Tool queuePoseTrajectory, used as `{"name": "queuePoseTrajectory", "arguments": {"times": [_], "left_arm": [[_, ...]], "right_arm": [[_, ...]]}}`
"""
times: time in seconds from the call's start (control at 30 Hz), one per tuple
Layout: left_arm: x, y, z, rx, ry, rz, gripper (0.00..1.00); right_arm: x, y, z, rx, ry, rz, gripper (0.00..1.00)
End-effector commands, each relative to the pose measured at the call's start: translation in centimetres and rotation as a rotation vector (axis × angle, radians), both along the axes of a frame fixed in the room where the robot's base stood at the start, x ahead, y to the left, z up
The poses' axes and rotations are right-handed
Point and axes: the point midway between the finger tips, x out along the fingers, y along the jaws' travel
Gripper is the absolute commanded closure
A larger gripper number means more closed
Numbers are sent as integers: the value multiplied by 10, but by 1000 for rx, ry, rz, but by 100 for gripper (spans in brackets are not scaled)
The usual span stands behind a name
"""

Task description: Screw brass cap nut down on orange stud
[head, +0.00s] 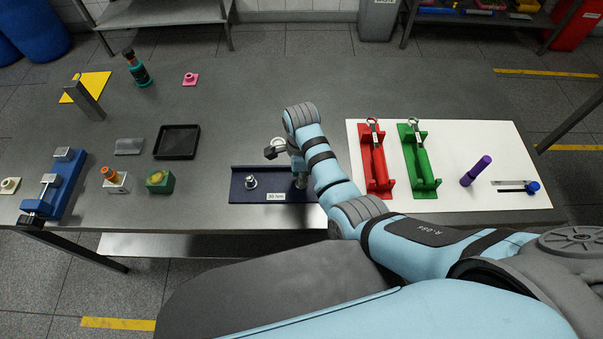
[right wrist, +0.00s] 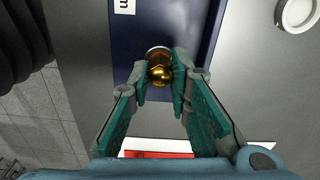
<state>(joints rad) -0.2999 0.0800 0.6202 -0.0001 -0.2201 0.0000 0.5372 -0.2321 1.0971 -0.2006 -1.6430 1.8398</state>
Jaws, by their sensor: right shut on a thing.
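The brass cap nut (right wrist: 160,74) shows gold and domed in the right wrist view, between the fingertips of my right gripper (right wrist: 159,80), which is shut on it. In the head view my right gripper (head: 299,179) points down over the right part of the dark blue tray (head: 232,191), and the nut is hidden. A pale ring shows just behind the nut in the right wrist view; I cannot tell whether they touch. An orange piece (head: 109,173), possibly the orange stud, stands on a white block (head: 117,186) at the left of the table. My left gripper is not in view.
A silver fitting (head: 251,182) sits at the tray's left. Red (head: 374,168) and green (head: 421,168) fixtures stand on the white mat (head: 462,135) to the right. A black tray (head: 177,142) and a green block (head: 160,181) lie left. The back middle is clear.

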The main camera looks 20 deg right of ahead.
Motion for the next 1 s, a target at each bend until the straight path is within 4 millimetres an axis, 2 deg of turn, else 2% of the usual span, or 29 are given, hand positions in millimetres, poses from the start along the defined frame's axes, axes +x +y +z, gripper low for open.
{"name": "queuePoseTrajectory", "arguments": {"times": [0.13,0.23,0.4,0.43,0.57,0.87,1.0], "left_arm": [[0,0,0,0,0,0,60],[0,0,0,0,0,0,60],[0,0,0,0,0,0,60],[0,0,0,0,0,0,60],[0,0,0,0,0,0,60],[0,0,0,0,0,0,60],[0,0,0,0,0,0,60]], "right_arm": [[-1,0,-1,-1,3,-374,100],[-1,0,-2,0,3,-542,100],[-1,0,-2,0,3,-555,100],[-1,0,-2,0,3,-555,79],[-1,0,-1,-1,2,-554,59],[0,0,0,0,1,-552,59],[1,0,9,1,-1,-552,59]]}}
